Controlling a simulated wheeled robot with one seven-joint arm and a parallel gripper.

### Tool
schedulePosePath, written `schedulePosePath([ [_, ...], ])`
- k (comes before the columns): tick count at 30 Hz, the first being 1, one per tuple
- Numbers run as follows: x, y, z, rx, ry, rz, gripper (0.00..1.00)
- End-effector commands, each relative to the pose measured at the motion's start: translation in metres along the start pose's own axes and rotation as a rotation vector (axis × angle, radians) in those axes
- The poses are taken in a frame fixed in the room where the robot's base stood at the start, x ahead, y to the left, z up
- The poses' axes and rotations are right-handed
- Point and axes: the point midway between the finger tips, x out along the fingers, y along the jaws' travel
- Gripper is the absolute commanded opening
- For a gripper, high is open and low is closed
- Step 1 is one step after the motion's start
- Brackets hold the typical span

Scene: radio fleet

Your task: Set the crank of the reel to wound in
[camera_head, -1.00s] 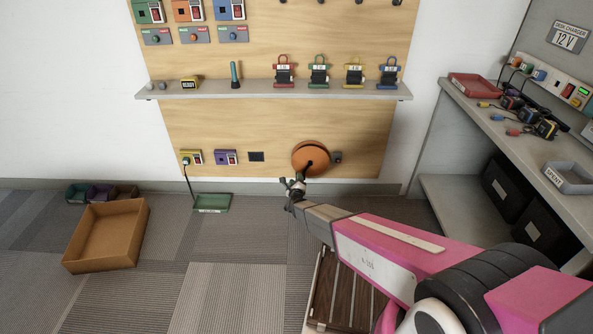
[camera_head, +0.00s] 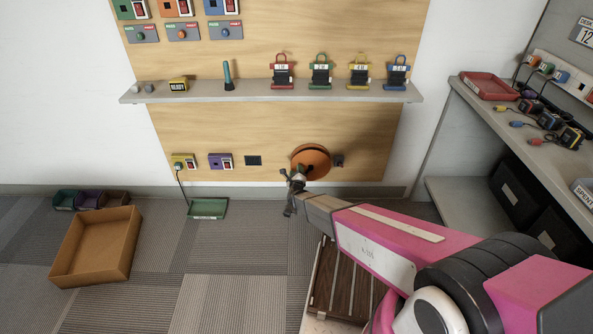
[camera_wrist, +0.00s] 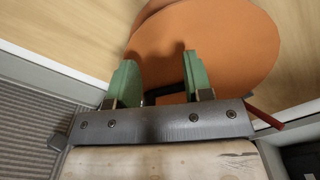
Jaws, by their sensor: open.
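The orange round reel (camera_head: 311,157) is mounted low on the wooden board in the head view. In the wrist view the reel (camera_wrist: 215,40) fills the upper middle as a large orange disc. My gripper (camera_head: 291,176) is at the reel's lower left edge in the head view. In the wrist view its two green fingers (camera_wrist: 160,80) are apart, with the orange disc beyond them and nothing clearly held. A dark part, perhaps the crank, shows beside the right finger but is mostly hidden. A red rod (camera_wrist: 265,117) sticks out to the right of the gripper.
A grey shelf (camera_head: 250,96) with several small devices runs across the board above. A cardboard box (camera_head: 97,246) and a green tray (camera_head: 207,208) lie on the carpet at left. A workbench (camera_head: 480,115) stands at right.

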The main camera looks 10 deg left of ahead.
Motion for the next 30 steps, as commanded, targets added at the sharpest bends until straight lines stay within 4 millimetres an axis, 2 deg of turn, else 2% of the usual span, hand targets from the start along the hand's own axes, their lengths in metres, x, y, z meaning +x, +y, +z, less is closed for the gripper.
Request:
schedulePosePath([
  [3, 0.0000, 0.0000, 0.0000, 0.000, 0.000, 0.000, 0.46],
  [4, 0.0000, 0.0000, 0.0000, 0.000, 0.000, 0.000, 0.43],
  [8, 0.0001, 0.0000, 0.0000, 0.000, 0.000, 0.000, 0.01],
  [30, 0.0001, -0.0001, 0.0000, 0.000, 0.000, 0.000, 0.00],
])
